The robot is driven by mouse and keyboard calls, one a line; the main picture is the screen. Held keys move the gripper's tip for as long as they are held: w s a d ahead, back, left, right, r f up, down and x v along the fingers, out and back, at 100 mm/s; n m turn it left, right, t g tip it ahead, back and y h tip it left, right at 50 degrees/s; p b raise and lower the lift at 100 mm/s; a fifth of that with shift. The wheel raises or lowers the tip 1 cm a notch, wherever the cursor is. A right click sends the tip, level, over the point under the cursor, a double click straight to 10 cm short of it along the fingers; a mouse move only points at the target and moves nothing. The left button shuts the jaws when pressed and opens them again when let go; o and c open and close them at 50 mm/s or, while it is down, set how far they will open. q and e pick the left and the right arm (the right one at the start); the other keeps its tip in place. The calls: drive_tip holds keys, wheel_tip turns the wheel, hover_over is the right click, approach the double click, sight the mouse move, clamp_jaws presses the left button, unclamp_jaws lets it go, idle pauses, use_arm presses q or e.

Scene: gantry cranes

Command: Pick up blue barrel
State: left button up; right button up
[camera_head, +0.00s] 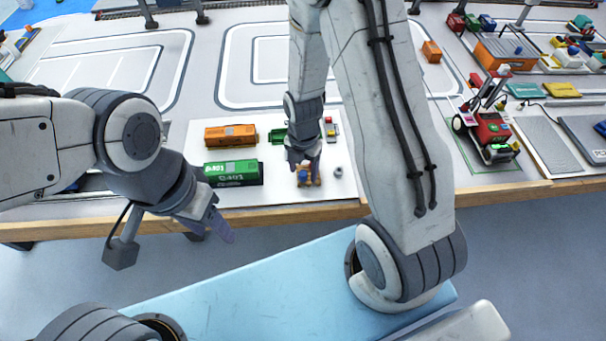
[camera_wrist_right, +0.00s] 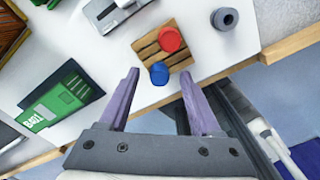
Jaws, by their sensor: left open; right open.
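The blue barrel (camera_wrist_right: 159,73) stands on a small wooden pallet (camera_wrist_right: 150,52) beside a red barrel (camera_wrist_right: 171,39). In the head view the blue barrel (camera_head: 303,176) is small and partly covered by my right gripper. My right gripper (camera_wrist_right: 165,88) is open and empty, its two purple fingers pointing toward the pallet, with the blue barrel lying between their lines just ahead of the tips. In the head view the right gripper (camera_head: 304,163) hangs above the pallet. My left gripper (camera_head: 222,222) is open and empty in front of the table's front edge.
A green container (camera_head: 232,174) and an orange container (camera_head: 230,135) lie left of the pallet. A small grey cylinder (camera_head: 338,172) stands right of it. The table's wooden front edge (camera_head: 300,214) is close. A red and green vehicle (camera_head: 489,131) stands further right.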

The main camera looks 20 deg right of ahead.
clamp_jaws()
drive_tip(key=shift+r, duration=0.1)
